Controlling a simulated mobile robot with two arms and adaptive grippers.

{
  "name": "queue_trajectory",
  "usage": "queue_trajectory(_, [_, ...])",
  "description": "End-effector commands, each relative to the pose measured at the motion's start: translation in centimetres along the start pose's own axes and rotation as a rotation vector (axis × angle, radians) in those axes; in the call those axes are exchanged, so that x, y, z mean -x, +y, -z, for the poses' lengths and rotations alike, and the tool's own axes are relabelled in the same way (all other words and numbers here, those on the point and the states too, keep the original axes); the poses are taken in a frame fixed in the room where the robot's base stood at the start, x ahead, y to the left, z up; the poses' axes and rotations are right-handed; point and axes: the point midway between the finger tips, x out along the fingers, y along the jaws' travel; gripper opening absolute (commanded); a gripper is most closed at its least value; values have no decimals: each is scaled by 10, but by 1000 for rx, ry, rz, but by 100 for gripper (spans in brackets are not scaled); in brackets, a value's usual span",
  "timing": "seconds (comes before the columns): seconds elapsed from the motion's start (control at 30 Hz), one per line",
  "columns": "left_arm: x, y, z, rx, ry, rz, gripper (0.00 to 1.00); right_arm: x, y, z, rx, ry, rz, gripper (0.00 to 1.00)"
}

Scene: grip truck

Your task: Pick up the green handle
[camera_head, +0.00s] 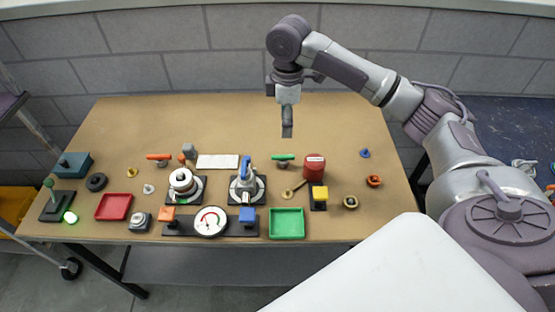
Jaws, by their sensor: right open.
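The green handle (283,157) is a short green bar with a small stem below it, standing on the brown table (180,118) behind the green tray. It is between the blue-topped valve device and the red can. My right gripper (287,131) points down above the far middle of the table, behind the green handle in the picture and apart from it. It is seen edge-on, open, with nothing between its fingers. My left gripper is not in view.
A blue-topped valve device (247,185) stands left of the handle and a red can (314,166) stands right. A green tray (286,224), a gauge (210,221) and a red tray (114,207) line the front. An orange handle (159,156) lies left. The table's far part is clear.

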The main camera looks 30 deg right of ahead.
Motion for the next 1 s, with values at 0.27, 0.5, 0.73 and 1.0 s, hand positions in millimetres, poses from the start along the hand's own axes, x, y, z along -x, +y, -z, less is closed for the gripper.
queue_trajectory(0.27, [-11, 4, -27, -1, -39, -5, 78, -35, 0, 0, 0, -1, 4, 62])
queue_trajectory(0.5, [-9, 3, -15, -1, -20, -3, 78, -81, 0, 0, -1, -2, 3, 62])
queue_trajectory(0.73, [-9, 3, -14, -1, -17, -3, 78, -100, 0, 1, 0, 1, 1, 62])
queue_trajectory(1.0, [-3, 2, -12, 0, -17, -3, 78, -136, 4, 1, -1, -1, 2, 62])
